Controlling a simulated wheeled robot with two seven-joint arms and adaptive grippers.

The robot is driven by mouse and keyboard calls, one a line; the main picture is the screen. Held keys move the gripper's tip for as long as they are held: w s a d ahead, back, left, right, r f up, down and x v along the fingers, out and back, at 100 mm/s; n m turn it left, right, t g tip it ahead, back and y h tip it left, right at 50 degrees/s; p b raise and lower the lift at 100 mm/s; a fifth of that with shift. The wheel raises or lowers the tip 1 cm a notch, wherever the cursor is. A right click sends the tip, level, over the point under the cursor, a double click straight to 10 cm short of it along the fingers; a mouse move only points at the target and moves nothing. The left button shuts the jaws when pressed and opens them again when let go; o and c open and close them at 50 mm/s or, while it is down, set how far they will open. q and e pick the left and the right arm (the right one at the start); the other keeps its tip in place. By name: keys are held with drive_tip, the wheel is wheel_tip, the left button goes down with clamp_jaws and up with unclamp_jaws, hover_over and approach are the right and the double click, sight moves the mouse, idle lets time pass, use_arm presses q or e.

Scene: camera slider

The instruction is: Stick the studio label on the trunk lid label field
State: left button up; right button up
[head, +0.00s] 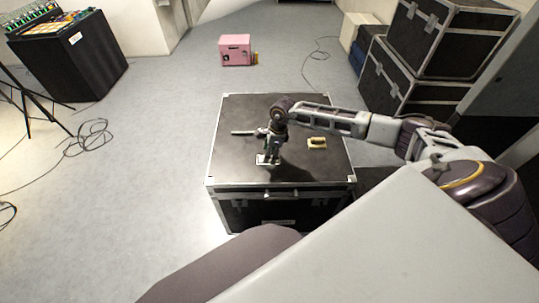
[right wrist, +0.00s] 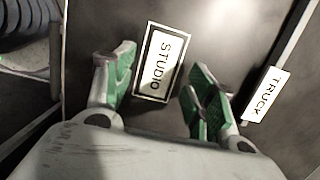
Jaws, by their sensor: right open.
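The black trunk lid (head: 235,108) lies flat in the middle of the head view. My right gripper (head: 268,160) reaches over its left-centre part, pointing down, open. In the right wrist view the white studio label (right wrist: 162,62), printed STUDIO, lies face up on the dark surface, between and beyond the open fingers and not gripped. A dark border and thin pale outline surround it, like a label field; I cannot tell whether it is stuck down. A white TRUCK label (right wrist: 266,95) lies outside the right finger, near a pale edge strip. My left gripper is out of view.
Black cases (head: 450,40) are stacked at the back right. A pink box (head: 235,49) stands on the floor behind. Floor left of the trunk is mostly clear.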

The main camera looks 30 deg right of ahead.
drive_tip(key=v, duration=0.6)
drive_tip(key=shift+r, duration=0.2)
drive_tip(key=shift+c, duration=0.4)
